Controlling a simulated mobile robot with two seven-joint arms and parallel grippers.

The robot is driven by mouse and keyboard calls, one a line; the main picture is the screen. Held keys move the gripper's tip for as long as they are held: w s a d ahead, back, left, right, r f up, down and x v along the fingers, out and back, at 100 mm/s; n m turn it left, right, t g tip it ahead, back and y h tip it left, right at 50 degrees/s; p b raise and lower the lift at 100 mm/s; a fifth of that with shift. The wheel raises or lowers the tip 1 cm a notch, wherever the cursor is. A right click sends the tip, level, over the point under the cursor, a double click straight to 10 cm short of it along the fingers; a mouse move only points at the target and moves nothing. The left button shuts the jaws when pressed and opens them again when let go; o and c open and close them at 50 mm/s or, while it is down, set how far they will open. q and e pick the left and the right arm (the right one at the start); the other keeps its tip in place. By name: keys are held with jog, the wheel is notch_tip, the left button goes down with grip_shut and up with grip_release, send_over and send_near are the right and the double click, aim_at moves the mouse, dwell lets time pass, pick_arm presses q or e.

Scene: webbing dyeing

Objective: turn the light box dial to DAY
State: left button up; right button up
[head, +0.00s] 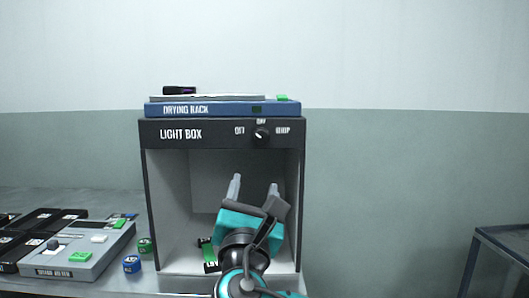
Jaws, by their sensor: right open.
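The light box (153,205) is a dark-framed, open-fronted box with a pale inside, labelled LIGHT BOX on its top panel. Its small black dial (262,135) is at the right of that panel, among small white labels: one to its left, DAY above it and one to its right. Which label its pointer faces is too small to tell. My right gripper (254,182), teal with grey fingers, is open and empty in front of the box opening. Its fingers point up, below the dial and apart from it. My left gripper is not in view.
A blue drying rack (220,109) lies on top of the box. A green-labelled item (210,258) is inside, partly hidden by my arm. A blue spool (131,264), a green spool (145,245) and a grey device (90,262) are at left. A dark-framed case (484,236) stands at right.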

aim_at(261, 139)
jog(key=shift+h, duration=0.4)
jog(key=x, duration=0.3)
jog(key=r+x, duration=0.1)
jog(key=x, duration=0.3)
jog(key=r+p+x, duration=0.1)
jog(key=x, duration=0.3)
jog(key=shift+s+r, duration=0.1)
jog(key=shift+s, duration=0.05)
jog(key=shift+w+r+n, duration=0.3)
jog(key=shift+w, duration=0.4)
jog(key=shift+c, duration=0.3)
jog(key=shift+d, duration=0.1)
jog(key=c, duration=1)
